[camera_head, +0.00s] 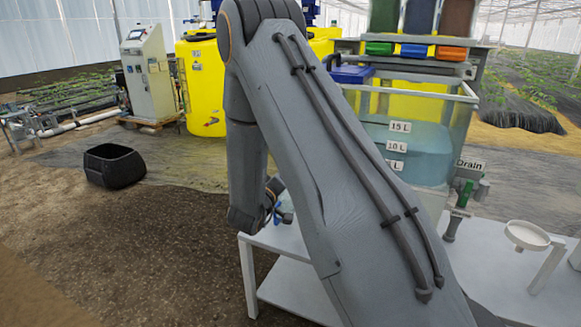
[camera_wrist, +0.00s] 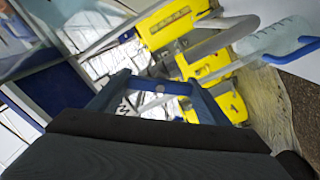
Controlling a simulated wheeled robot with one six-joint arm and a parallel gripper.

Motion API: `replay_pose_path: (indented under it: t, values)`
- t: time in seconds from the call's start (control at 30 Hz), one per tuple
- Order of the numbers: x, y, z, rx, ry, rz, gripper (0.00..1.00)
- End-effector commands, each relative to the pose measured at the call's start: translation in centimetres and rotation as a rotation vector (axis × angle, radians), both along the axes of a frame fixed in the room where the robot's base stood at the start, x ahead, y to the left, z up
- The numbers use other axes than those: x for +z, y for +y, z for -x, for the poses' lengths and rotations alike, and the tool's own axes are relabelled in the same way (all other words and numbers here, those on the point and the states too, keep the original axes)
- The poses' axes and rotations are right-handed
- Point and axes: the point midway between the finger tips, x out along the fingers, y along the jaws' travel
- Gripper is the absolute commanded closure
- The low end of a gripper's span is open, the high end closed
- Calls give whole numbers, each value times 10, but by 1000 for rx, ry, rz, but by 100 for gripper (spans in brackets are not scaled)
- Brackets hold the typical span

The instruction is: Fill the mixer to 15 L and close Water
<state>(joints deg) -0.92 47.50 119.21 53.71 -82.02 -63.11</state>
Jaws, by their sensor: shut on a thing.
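The mixer is a clear tank (camera_head: 432,138) on the white stand, with 15 L, 10 L and a partly hidden lower mark. Bluish water (camera_head: 430,165) fills its lower part, its surface close to the 15 L label (camera_head: 400,127). My arm covers the tank's left side. A blue part (camera_head: 352,74) sits at its upper left; I cannot tell whether it is the Water handle. My gripper is mostly hidden behind my arm in the head view.
Green, blue and orange-red parts (camera_head: 415,50) sit above the tank. A white dish (camera_head: 527,235) stands at the right. A black bin (camera_head: 113,166) is on the floor. A blue-handled clear container (camera_wrist: 280,42) shows in the wrist view.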

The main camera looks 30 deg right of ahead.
Motion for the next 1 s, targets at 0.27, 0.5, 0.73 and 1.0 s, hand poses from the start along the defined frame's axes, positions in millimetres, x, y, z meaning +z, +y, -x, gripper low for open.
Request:
replay_pose_path:
  t: [0.27,0.5,0.73,1.0]
  values:
    - [1,0,0,1,117,92,52]
    - [0,1,-1,2,162,128,52]
    - [0,1,-1,2,170,134,52]
    - [0,1,-1,2,170,134,25]
